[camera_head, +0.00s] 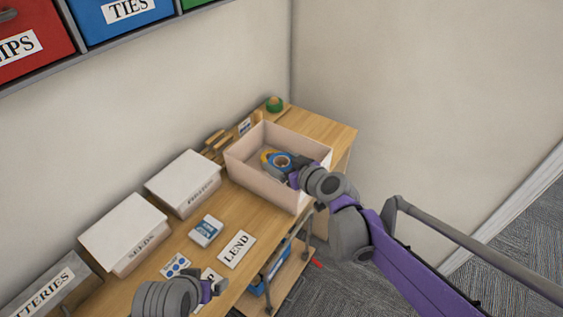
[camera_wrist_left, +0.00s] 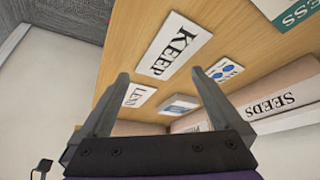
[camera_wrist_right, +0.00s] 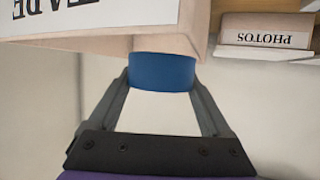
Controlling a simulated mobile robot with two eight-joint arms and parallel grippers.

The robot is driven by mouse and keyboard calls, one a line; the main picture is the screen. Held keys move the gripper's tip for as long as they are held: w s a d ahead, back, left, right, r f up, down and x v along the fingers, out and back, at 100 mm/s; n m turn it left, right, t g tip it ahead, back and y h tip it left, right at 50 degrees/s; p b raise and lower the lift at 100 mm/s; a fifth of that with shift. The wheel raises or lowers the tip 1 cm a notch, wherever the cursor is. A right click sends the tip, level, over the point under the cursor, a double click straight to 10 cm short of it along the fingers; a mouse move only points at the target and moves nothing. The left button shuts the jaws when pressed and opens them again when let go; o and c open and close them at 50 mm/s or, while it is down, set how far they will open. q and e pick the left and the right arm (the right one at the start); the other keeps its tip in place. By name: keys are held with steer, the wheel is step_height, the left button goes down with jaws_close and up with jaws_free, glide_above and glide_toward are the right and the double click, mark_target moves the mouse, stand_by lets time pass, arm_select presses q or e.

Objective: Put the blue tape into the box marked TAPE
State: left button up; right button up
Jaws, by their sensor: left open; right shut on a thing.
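The blue tape (camera_head: 282,161) is a blue roll with a pale centre. My right gripper (camera_head: 294,177) is shut on it. In the right wrist view the tape (camera_wrist_right: 162,73) sits between both fingertips, beside the box wall. In the head view the tape overlaps the inside of an open pinkish box (camera_head: 258,183); its exact height is hard to tell. The right wrist view shows part of the black-lettered label on this box (camera_wrist_right: 190,22), seemingly TAPE, upside down. My left gripper (camera_head: 212,287) is open and empty over the near table; it also shows in the left wrist view (camera_wrist_left: 161,76).
A yellow item (camera_head: 266,155) shows inside the box. A green roll (camera_head: 275,104) lies behind it. White-lidded PHOTOS (camera_head: 185,181) and SEEDS (camera_head: 125,232) boxes stand left. A LEND card (camera_head: 237,249) and a KEEP card (camera_wrist_left: 174,45) lie on the wooden table (camera_head: 205,265).

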steer(key=shift+r, duration=0.1)
arm_select(q)
steer(key=shift+f, duration=0.2)
arm_select(e)
steer(key=shift+f, duration=0.5)
arm_select(q)
steer(key=shift+s, duration=0.1)
arm_select(e)
steer(key=shift+f, duration=0.1)
steer(key=o, duration=1.2)
